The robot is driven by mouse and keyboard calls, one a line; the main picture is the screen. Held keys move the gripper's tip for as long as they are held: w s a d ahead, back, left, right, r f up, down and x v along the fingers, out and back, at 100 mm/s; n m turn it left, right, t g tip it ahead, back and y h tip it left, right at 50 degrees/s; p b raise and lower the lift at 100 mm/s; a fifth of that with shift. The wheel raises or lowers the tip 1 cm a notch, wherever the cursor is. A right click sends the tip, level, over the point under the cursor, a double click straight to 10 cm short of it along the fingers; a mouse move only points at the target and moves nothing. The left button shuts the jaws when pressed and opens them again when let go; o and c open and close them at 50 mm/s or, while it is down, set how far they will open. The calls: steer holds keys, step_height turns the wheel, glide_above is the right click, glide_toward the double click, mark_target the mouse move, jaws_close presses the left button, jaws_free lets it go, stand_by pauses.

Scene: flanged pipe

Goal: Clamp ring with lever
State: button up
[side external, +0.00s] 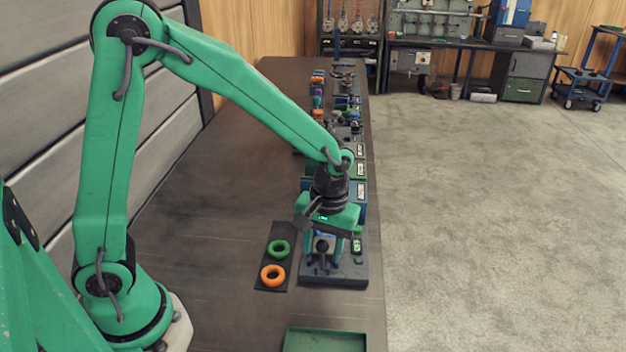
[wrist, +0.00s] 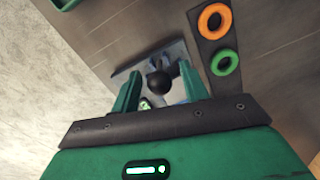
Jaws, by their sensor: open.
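My gripper (side external: 322,246) is open and points down over the nearest station on the bench. Its two green fingers also show in the wrist view (wrist: 157,92), apart, with a dark ball-topped part (wrist: 158,82) between them in the picture. I cannot tell whether they touch it. In the side view that dark knob (side external: 322,246) stands on a grey base plate (side external: 345,272). A green ring (side external: 279,248) and an orange ring (side external: 273,275) lie flat on a dark mat left of the plate. The lever and clamp cannot be made out clearly; my gripper hides part of the station.
Several more stations with small parts line the bench behind my gripper. A green tray (side external: 325,341) sits at the near end of the bench. The bench top (side external: 215,215) left of the mat is bare. The bench's right edge is close to the plate.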

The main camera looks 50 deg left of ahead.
jaws_close()
steer(key=shift+w, duration=0.1)
steer(key=shift+w+a+g, duration=0.3)
steer(key=shift+a+g, duration=0.1)
jaws_free()
steer(key=shift+r, duration=0.15)
